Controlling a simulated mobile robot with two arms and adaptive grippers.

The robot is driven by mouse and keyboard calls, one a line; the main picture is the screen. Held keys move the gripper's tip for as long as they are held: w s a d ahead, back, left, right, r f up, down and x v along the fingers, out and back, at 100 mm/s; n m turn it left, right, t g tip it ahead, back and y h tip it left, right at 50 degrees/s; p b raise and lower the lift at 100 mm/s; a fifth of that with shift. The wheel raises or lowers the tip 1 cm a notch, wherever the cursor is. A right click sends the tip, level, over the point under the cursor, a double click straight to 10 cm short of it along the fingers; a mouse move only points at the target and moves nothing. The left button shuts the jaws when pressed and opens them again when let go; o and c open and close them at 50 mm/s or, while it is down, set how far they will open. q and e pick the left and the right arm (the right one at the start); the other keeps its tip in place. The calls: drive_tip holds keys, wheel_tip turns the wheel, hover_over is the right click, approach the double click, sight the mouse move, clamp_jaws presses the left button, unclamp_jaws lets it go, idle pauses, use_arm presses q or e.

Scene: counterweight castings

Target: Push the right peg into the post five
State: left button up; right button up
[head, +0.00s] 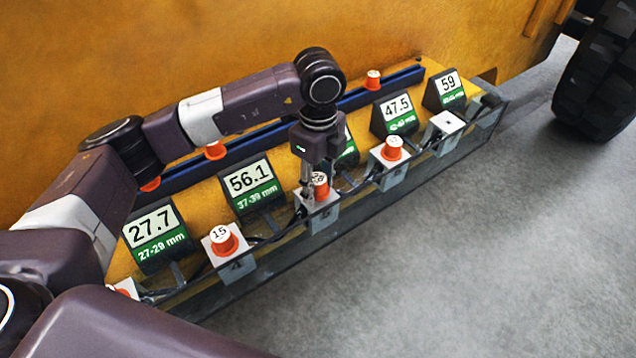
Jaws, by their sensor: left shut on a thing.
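My left gripper (313,184) points down over the middle post (322,212) of the row, shut on an orange peg (321,190). The peg is partly hidden by the fingers; I cannot tell how deep it sits in the post. An orange peg marked 15 (224,243) stands on the post (238,268) to the left. Another orange peg (392,150) stands on the post (392,178) to the right. The far right post (448,123) has a bare white top with a small dark hole. The near left post (122,287) is partly hidden by my arm. My right gripper is out of view.
Display signs stand behind the posts: 27.7 (156,236), 56.1 (251,187), 47.5 (396,114) and 59 (448,90); one is mostly hidden by my gripper. A blue rail (262,136) behind holds orange pegs (373,79). Grey floor (450,260) lies clear in front.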

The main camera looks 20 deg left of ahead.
sight(318, 178)
use_arm(q)
drive_tip(key=shift+f, duration=0.3)
drive_tip(key=o, duration=1.2)
drive_tip(key=shift+o, duration=0.2)
wheel_tip(318, 178, up, 12)
drive_tip(key=shift+r, duration=0.1)
